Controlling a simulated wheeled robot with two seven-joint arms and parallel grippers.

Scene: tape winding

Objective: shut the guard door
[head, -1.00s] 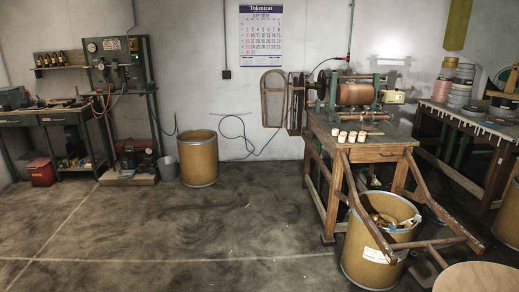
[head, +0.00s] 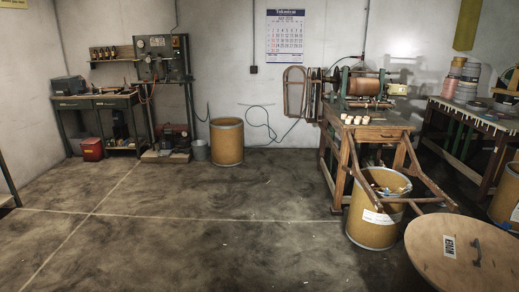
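The guard door looks to be the wire-mesh panel with a rounded brown frame (head: 295,91) at the left end of the winding machine (head: 362,88). It stands open, swung out to the left against the back wall. The machine, with its copper-brown drum, sits on a wooden bench (head: 385,129) right of centre. The panel's hinge side is too small to make out. Neither of my grippers is in view.
A cardboard drum (head: 372,228) stands under the bench's sloping wooden rails. A round wooden top with a handle (head: 470,250) fills the near right corner. Another drum (head: 227,143) stands by the back wall. The floor (head: 200,225) at centre and left is clear.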

